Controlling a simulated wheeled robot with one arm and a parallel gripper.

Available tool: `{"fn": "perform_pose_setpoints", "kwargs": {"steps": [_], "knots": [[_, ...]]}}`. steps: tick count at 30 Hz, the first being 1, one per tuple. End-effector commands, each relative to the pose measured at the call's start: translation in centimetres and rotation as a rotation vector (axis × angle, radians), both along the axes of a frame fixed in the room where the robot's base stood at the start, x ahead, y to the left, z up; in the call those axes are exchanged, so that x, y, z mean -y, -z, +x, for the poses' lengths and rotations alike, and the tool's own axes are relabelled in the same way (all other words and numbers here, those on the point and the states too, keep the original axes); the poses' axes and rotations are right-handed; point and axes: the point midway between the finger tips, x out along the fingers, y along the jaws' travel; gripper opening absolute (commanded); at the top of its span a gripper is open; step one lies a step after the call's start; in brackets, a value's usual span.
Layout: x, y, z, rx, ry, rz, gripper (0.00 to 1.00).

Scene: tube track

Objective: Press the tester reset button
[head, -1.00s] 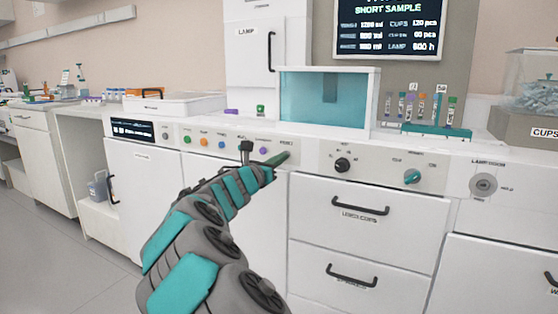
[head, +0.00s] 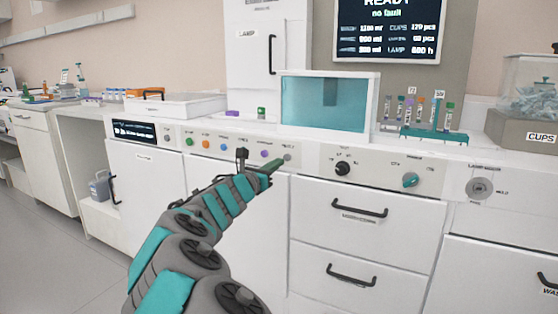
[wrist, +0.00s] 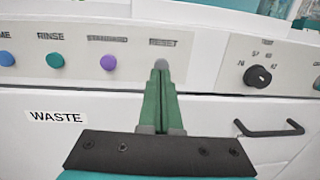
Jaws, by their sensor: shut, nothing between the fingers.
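The reset button is a grey round button (head: 288,157) at the right end of the button row on the white front panel. In the wrist view the grey button (wrist: 160,63) sits under the label "RESET", just beyond my fingertips and partly hidden by them. My gripper (head: 276,164) has green fingers, shut and empty, pointing at the panel just short of the button. In the wrist view the gripper (wrist: 160,74) lines up with the button. The small gap cannot be measured. The wall screen (head: 388,30) reads "READY" and "no fault".
A black knob (head: 342,168) and a teal knob (head: 410,180) are to the right. A teal-windowed box (head: 328,103) and a tube rack (head: 424,134) stand on the counter.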

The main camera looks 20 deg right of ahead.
Motion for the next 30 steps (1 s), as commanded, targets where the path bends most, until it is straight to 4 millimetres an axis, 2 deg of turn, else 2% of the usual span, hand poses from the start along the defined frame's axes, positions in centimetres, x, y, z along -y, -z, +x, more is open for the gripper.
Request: {"fn": "perform_pose_setpoints", "kwargs": {"steps": [1,6,15,21,30], "knots": [[-1.1,0.0,-0.5,-0.001,-0.004,-0.003,0.00],[-3.8,0.4,-2.2,-0.001,-0.005,-0.002,0.00],[-7.4,0.7,-4.6,-0.001,-0.004,-0.002,0.00],[-8.4,0.8,-5.3,-0.001,-0.005,-0.001,0.00],[-8.5,0.8,-5.3,-0.001,-0.004,-0.001,0.00]]}}
